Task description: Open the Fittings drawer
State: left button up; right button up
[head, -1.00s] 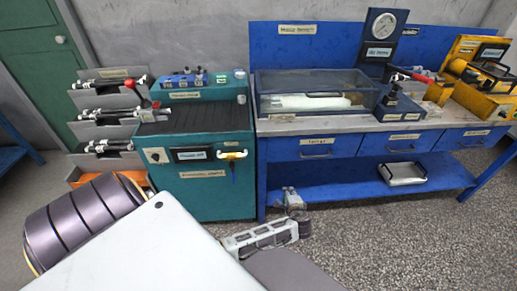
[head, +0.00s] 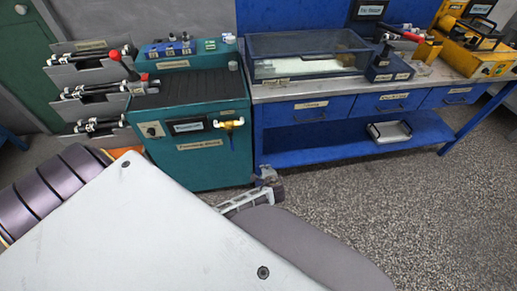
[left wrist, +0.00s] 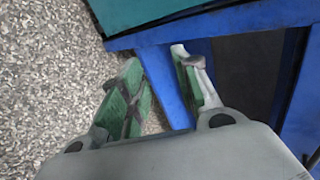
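The blue workbench has three blue drawers in a row under its top: a left drawer (head: 340,112), a middle drawer (head: 372,107) and a right drawer (head: 440,100). Each has a pale label and a dark handle, and all look shut. The labels are too small to read surely, so I cannot tell which one says Fittings. My left gripper (head: 268,178) is low, near the bench's left leg, below and left of the drawers. In the left wrist view its green-padded fingers (left wrist: 160,72) are apart and empty, with the blue leg beyond them. My right gripper is not in view.
A teal cabinet (head: 205,165) with a yellow valve stands left of the bench. A lower blue shelf (head: 340,147) holds a metal tray (head: 390,131). A clear-sided box (head: 305,57) sits on the bench top. The speckled floor in front is free.

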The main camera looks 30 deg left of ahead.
pick_arm(q)
jog(key=shift+s+a+f, duration=0.4)
jog(key=shift+s+f, duration=0.1)
jog(key=shift+s, duration=0.2)
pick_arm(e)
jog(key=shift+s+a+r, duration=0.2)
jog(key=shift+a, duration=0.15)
pick_arm(q)
jog(key=shift+r, duration=0.1)
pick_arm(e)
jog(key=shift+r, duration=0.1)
